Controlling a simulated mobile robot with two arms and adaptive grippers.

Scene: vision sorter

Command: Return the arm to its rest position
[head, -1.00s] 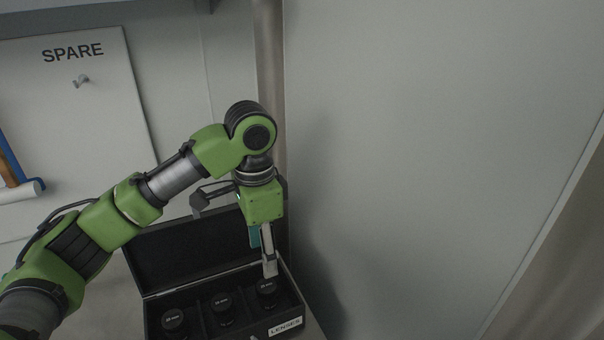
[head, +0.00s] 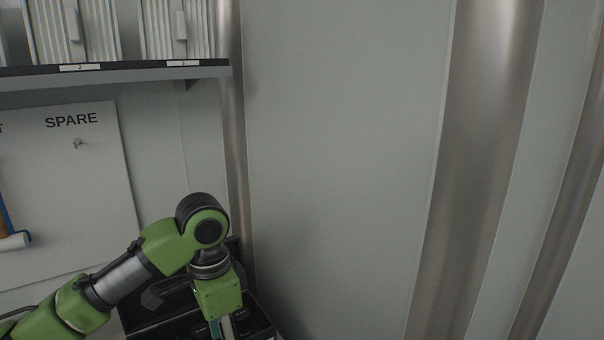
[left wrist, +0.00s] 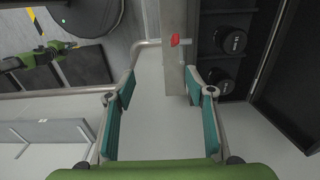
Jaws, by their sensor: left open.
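My left arm reaches in from the lower left in the head view. Its gripper (head: 222,326) points down at the bottom edge, over the dark lens case (head: 262,326), and its fingertips are cut off by the frame. In the left wrist view the two teal-padded fingers (left wrist: 160,88) stand wide apart with nothing between them. The case holds black lenses (left wrist: 232,40) in compartments, to the right of the fingers. A green arm (left wrist: 42,56) shows small at the left of the wrist view; its gripper end is too small to read.
A shelf (head: 120,72) with ribbed grey bins (head: 75,30) is at the upper left. A white SPARE board (head: 75,190) with a hook hangs below it. A metal post (head: 237,130) stands behind the arm. The wall area at right looks clear.

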